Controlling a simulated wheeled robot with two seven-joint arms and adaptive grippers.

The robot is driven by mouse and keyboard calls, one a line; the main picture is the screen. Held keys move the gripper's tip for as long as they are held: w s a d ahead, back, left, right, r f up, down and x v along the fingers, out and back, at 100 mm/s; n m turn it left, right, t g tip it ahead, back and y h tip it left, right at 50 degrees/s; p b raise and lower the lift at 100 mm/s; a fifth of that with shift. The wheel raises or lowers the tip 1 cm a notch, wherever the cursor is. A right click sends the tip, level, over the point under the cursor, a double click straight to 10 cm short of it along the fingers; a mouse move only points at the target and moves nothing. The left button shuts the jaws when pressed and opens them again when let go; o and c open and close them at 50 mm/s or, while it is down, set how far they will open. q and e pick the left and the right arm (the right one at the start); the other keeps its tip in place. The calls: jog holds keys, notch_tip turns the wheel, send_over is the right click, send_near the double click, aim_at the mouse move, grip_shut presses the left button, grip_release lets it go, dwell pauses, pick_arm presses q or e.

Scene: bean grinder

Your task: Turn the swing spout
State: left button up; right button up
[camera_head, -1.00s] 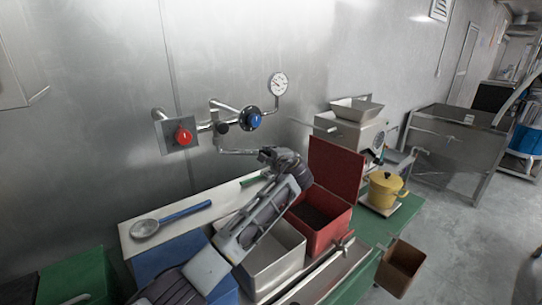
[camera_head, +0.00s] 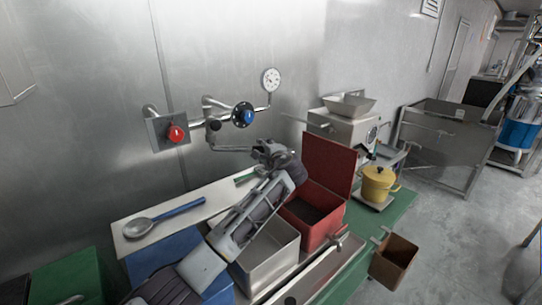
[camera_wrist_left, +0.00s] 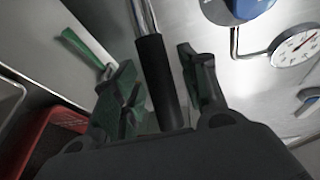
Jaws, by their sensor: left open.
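The swing spout (camera_head: 232,149) is a thin metal pipe that runs to the right below the wall valve with a blue knob (camera_head: 242,115). Its far end is hidden by my left gripper (camera_head: 259,150). In the left wrist view the spout's black sleeve (camera_wrist_left: 161,85) lies between the two fingers of my open left gripper (camera_wrist_left: 158,92). The sleeve looks closer to the right finger; I cannot tell whether it touches. My right gripper is not in view.
A red knob (camera_head: 175,133) and a gauge (camera_head: 270,79) are on the same wall piping. Below are a metal bin (camera_head: 268,262), a red box (camera_head: 328,165) and a ladle (camera_head: 140,227). A grinder (camera_head: 345,125) and yellow pot (camera_head: 378,183) stand to the right.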

pick_arm(q)
jog(key=v, duration=1.1)
jog(key=shift+s, duration=0.35)
jog(key=shift+d+r, duration=0.1)
jog(key=shift+d, duration=0.05)
